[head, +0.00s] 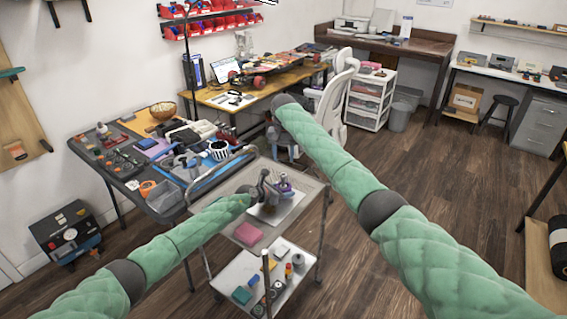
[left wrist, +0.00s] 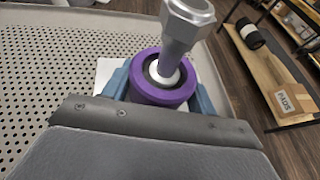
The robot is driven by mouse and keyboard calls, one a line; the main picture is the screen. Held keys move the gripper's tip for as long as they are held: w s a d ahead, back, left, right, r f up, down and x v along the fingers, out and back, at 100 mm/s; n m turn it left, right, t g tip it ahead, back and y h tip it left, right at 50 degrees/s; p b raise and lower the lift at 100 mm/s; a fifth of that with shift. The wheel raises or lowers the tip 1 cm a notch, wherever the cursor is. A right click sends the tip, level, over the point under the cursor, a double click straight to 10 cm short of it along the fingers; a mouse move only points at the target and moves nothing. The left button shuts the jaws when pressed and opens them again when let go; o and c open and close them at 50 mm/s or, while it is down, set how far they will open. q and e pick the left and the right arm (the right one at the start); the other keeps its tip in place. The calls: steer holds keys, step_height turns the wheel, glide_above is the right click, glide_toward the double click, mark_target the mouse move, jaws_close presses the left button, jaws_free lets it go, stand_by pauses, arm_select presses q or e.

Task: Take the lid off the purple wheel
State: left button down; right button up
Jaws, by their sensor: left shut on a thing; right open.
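The purple wheel (left wrist: 158,84) stands over a white sheet on the cart's perforated top; it also shows in the head view (head: 284,186). My left gripper (left wrist: 160,92) is shut on it, with blue fingers against its two sides. A grey hex-headed metal piece (left wrist: 186,22) rises from the wheel's pale centre (left wrist: 167,72). I cannot tell whether this piece is the lid or whether it is fixed there. My right gripper (head: 273,133) seems to hang at the end of the raised arm, away from the wheel; it is open and its fingers are hard to make out.
The cart (head: 318,200) has a pink block (head: 248,234) on its top and several small items on its lower shelf (head: 238,275). A crowded grey workbench (head: 113,178) stands at its left. A white chair (head: 335,98) stands behind.

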mark_target(283, 175)
steer(key=m, duration=0.5)
steer(key=shift+m, duration=0.4)
steer(key=m, duration=0.5)
steer(key=shift+m, duration=0.3)
steer(key=m, duration=0.5)
steer(key=shift+m, duration=0.4)
steer(key=m, duration=0.7)
steer(key=shift+f, duration=4.05)
steer(key=c, duration=1)
